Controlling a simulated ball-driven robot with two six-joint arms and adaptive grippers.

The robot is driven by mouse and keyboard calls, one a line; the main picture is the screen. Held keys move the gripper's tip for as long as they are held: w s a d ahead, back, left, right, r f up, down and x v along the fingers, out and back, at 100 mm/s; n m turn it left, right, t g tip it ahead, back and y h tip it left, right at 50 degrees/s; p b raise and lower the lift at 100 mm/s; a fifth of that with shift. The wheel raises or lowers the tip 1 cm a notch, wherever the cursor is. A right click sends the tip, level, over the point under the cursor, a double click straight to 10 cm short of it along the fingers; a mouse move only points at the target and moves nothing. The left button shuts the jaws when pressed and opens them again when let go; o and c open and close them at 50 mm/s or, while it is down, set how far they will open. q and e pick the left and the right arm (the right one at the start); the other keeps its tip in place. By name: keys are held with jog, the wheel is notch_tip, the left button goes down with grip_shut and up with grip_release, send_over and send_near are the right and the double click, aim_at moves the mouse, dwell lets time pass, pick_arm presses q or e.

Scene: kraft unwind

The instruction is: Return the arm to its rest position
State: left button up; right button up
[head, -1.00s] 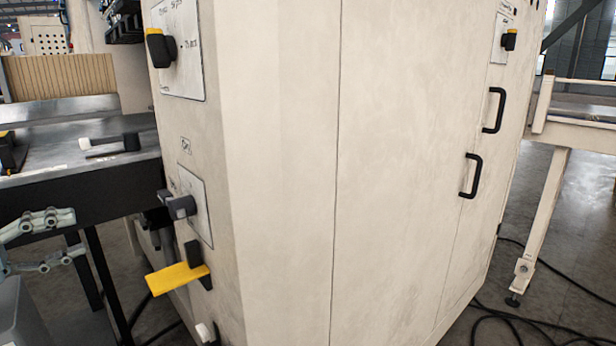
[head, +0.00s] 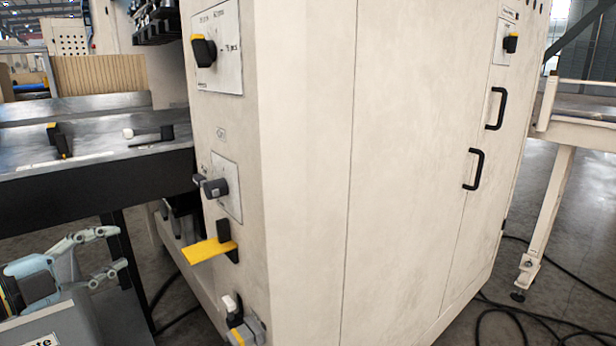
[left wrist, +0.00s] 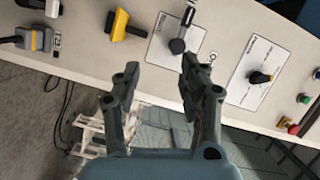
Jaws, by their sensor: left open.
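My left gripper (head: 120,248) is at the lower left in the head view, open and empty. It is apart from the cream machine cabinet (head: 420,170) and left of its yellow lever (head: 208,251). In the left wrist view the two dark fingers of the gripper (left wrist: 160,78) stand apart with nothing between them. Beyond them are the yellow handle (left wrist: 120,25) and a grey knob on a white plate (left wrist: 178,45). My right gripper is not in view.
A dark-edged metal table (head: 90,185) stands at the left, above and behind my left gripper. A grey and yellow device (head: 245,332) sticks out low on the cabinet. Cables (head: 505,312) lie on the floor at the right.

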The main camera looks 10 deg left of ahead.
pick_arm(q)
jog(key=s+d+f+n+g+y, duration=0.2)
jog(key=s+d+f+n+g, duration=0.15)
jog(key=s+d+n, duration=0.35)
jog(key=s+d+f+n+g+y, duration=0.25)
jog(key=s+n+g, duration=0.25)
jog(key=s, duration=0.4)
jog(key=s+d+f+n+g+y, duration=0.35)
jog(key=s+n, duration=0.25)
jog(key=s, duration=0.2)
notch_tip(320, 180, down, 24)
jog(key=s+a+g, duration=0.2)
jog(key=s+a+f+g+h, duration=0.1)
jog(key=s+f, duration=1.5)
jog(key=s, duration=0.2)
jog(key=shift+s+a+f, duration=0.15)
jog(key=shift+s+f, duration=0.05)
jog(key=shift+f, duration=0.2)
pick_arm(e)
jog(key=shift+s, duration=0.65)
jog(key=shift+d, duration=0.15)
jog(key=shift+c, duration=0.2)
